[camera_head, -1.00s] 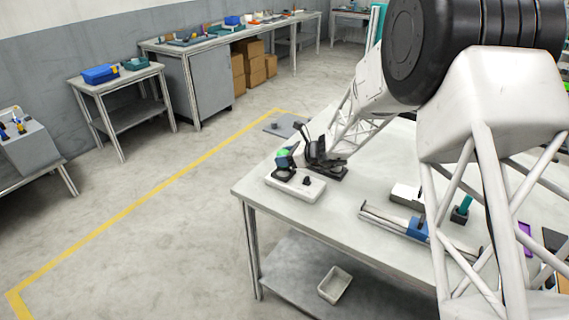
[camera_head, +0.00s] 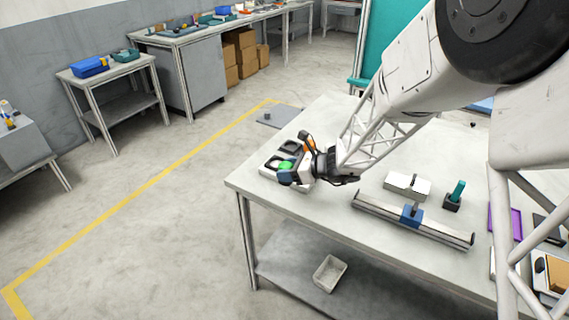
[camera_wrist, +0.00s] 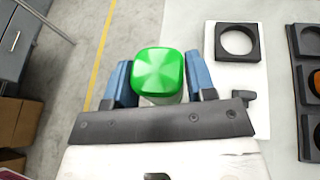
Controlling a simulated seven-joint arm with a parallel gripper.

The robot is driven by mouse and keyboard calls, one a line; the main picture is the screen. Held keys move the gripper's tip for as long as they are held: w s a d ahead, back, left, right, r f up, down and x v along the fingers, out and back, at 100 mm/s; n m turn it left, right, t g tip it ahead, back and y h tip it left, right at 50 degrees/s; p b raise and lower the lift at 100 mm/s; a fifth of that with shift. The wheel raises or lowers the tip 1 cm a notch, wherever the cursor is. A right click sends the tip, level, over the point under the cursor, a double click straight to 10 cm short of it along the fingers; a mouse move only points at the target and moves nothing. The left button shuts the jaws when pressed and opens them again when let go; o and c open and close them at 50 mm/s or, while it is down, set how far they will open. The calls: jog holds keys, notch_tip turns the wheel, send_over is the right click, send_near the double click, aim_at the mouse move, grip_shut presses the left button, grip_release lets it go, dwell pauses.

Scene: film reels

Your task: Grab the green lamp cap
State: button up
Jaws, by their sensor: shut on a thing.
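The green lamp cap (camera_wrist: 158,71) is a rounded, shiny green piece in the middle of the wrist view. My gripper (camera_wrist: 158,82) has its two blue fingers on either side of the cap and is shut on it. A white base plate with a black ring (camera_wrist: 237,42) lies to the right of the cap in the wrist view; the ring is empty. The cap's underside is hidden.
The table (camera_head: 330,125) carries a metal rail with a blue slider (camera_head: 412,214), a white block (camera_head: 407,184) and a teal-handled item (camera_head: 456,193). A black tray (camera_wrist: 308,90) with round recesses lies right in the wrist view. Open floor lies beyond the table's left edge.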

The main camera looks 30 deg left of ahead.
jog(key=shift+s+d+r, duration=0.1)
jog(key=shift+s+d, duration=0.55)
dwell(0.4)
